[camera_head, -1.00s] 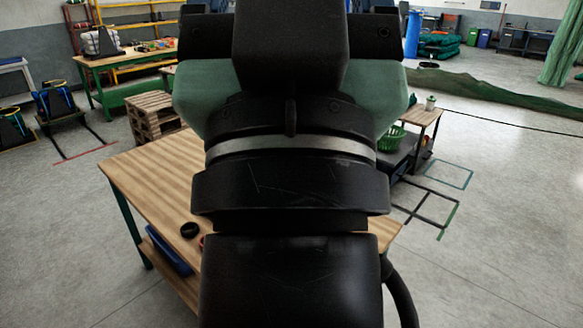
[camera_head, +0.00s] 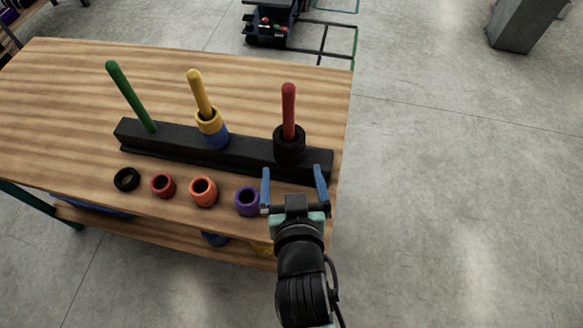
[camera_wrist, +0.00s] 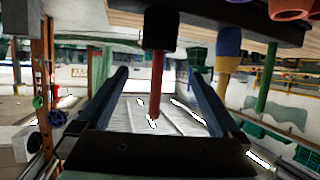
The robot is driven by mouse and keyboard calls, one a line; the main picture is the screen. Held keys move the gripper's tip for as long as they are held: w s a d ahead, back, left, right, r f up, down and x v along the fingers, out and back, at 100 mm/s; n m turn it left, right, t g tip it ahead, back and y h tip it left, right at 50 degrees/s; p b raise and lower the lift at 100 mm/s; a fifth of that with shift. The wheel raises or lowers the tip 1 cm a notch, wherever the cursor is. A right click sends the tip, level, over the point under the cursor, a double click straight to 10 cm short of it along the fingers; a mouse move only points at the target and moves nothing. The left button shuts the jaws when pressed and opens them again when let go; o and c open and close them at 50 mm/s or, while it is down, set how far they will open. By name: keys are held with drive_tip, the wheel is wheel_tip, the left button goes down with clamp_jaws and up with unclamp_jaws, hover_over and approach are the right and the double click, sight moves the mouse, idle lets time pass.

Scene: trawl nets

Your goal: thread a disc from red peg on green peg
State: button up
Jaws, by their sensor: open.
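The red peg (camera_head: 289,105) stands upright at the right end of a black base (camera_head: 250,162). A black disc (camera_head: 288,148) sits low around it, perhaps more than one stacked. The green peg (camera_head: 131,97) at the left end is bare. The yellow peg (camera_head: 199,92) in the middle holds a yellow disc over a blue one (camera_head: 216,138). My gripper (camera_head: 293,171) is open and empty, in front of the red peg. In the upside-down wrist view, the red peg (camera_wrist: 157,85) and black disc (camera_wrist: 161,28) appear between the open fingers (camera_wrist: 157,75), beyond them.
Loose rings lie along the table's front edge: black (camera_head: 126,179), red (camera_head: 163,185), orange (camera_head: 203,191) and purple (camera_head: 247,201), the purple one close to my gripper's left finger. The wooden table (camera_head: 60,110) is clear at the left. Its right edge is near the red peg.

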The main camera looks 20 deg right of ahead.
sight(290, 140)
drive_tip(key=x, duration=1.2)
drive_tip(key=shift+w+d+f, duration=0.15)
drive_tip(key=shift+w+f, duration=0.05)
drive_tip(key=shift+w, duration=0.1)
drive_tip(key=c, duration=1.2)
